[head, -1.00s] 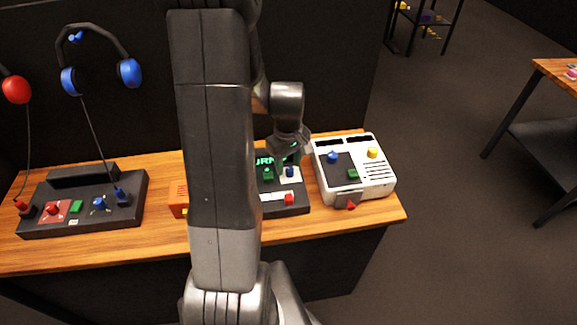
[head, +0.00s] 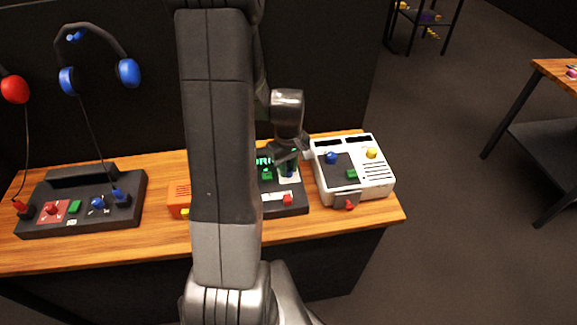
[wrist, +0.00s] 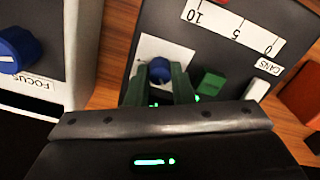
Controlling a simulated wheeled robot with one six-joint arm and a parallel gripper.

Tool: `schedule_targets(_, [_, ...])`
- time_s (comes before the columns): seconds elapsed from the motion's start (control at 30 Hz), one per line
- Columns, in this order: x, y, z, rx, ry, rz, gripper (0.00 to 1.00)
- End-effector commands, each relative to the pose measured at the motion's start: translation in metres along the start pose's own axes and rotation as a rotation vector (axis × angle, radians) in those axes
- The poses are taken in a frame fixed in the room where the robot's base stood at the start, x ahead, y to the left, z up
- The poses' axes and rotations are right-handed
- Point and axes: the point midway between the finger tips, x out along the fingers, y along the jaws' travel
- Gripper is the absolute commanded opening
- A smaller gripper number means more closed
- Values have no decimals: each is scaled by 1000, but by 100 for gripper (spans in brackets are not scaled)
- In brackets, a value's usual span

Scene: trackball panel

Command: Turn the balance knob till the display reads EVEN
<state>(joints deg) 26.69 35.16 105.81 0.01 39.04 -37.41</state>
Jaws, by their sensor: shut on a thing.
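The dark panel (head: 298,209) stands in the middle of the table, partly behind my arm in the head view. Its blue knob sits on a white plate (wrist: 168,48); in the wrist view the knob (wrist: 160,72) is between my two fingers. My gripper (wrist: 160,88) is shut on this knob from above. In the head view my gripper (head: 289,163) hides most of the knob. The panel's display (head: 264,160) shows green letters, but my arm and gripper cover part of them, so I cannot read the whole word. The knob's label is hidden.
A green button (wrist: 212,83) is close beside my fingers, near a slider scale (wrist: 235,32) marked CANS. A white console (head: 376,187) stands just right, with a blue FOCUS knob (wrist: 17,50). An orange box (head: 179,196) and a headphone panel (head: 130,205) are left.

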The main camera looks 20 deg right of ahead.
Motion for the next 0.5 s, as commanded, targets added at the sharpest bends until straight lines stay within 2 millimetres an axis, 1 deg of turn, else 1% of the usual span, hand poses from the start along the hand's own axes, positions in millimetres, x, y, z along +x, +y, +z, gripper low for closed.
schedule_targets(0.27, [1,0,0,119,0,0,0])
schedule_targets(0.5, [1,0,0,301,1,1,0])
